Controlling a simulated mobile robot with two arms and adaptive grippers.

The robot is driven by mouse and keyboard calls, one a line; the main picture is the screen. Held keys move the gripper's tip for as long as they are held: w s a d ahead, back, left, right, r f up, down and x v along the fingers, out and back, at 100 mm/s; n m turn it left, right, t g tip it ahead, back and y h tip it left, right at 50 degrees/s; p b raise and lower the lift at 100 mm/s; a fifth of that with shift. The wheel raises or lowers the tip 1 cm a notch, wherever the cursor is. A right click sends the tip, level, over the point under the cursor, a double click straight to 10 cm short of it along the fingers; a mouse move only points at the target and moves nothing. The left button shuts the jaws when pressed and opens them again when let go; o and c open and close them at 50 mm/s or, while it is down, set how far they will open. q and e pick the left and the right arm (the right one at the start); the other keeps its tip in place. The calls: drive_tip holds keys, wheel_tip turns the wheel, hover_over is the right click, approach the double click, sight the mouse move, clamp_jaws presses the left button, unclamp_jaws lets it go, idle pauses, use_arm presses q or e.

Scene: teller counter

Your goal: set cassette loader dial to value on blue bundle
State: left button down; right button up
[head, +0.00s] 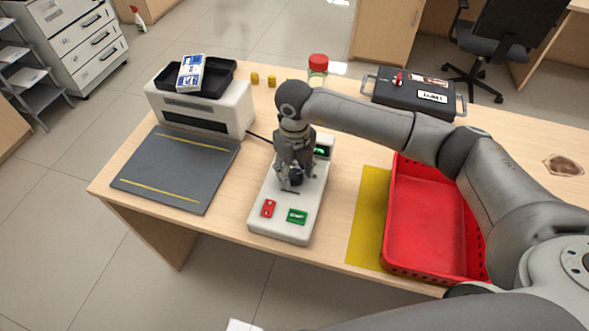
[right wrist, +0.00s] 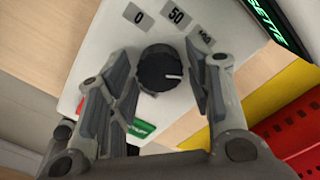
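The cassette loader (head: 262,190) is a white slab on the desk with a lit green display (head: 321,151), a red button (head: 268,208) and a green button (head: 297,216). Its black dial (right wrist: 160,68) has a white mark pointing right in the right wrist view, beside labels 0, 50 and a third partly hidden by a finger. My right gripper (head: 293,183) points down over the dial, its fingers apart on either side with visible gaps. A blue-and-white bundle (head: 190,73) lies on the black tray at the back left; its value is too small to read. My left gripper is out of view.
A white machine (head: 215,110) carries the black tray (head: 220,73). A grey mat (head: 175,168) lies at left. A red crate (head: 430,220) and yellow strip (head: 367,220) lie right of the loader. A red-capped jar (head: 318,68) and black case (head: 415,95) stand behind.

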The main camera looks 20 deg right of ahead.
sight(294, 174)
drive_tip(key=shift+o, duration=0.5)
drive_tip(key=shift+r, duration=0.2)
wheel_tip(294, 174, up, 12)
drive_tip(key=shift+f, duration=0.2)
idle(0.3)
